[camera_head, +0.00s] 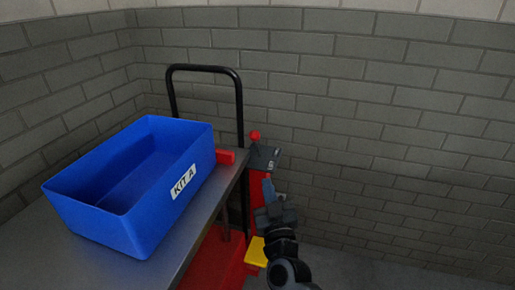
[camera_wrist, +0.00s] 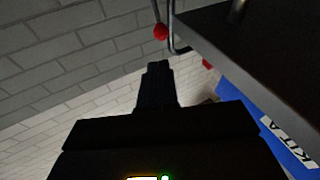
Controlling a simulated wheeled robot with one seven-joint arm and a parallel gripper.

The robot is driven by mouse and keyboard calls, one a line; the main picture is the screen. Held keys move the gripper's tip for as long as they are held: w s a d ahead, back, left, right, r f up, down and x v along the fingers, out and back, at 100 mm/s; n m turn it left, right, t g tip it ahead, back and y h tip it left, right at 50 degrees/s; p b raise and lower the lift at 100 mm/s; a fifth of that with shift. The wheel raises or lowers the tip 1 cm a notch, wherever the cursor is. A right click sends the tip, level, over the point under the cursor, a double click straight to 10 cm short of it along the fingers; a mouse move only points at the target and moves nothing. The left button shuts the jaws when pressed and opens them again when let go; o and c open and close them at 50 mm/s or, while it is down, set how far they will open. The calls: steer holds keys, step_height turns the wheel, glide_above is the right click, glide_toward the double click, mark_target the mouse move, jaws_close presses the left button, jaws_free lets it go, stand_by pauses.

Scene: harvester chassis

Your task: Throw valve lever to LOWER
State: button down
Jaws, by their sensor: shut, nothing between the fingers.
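The valve lever shows as a red ball knob (camera_head: 255,134) above a dark plate (camera_head: 268,155) with a small label I cannot read clearly. The plate sits on a red post behind the cart. In the wrist view the red knob (camera_wrist: 161,32) is at the end of a thin dark rod, just beyond my fingertips. My gripper (camera_wrist: 158,66) is shut and empty, pointing toward the knob with a visible gap. In the head view my dark arm reaches up from the bottom, below the plate. Its fingertips are hard to make out there.
A blue bin (camera_head: 185,215) marked KIT A stands on the grey cart top (camera_head: 190,232) at left. The cart's black handle (camera_head: 239,100) rises behind it. The cart edge (camera_wrist: 225,45) lies right of my fingers. A yellow piece (camera_head: 256,252) sits low beside my arm.

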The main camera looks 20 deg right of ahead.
mark_target(256, 139)
steer(key=b+x, duration=0.2)
steer(key=x, duration=1.2)
steer(key=shift+r+p, duration=0.1)
steer(key=shift+p, duration=0.2)
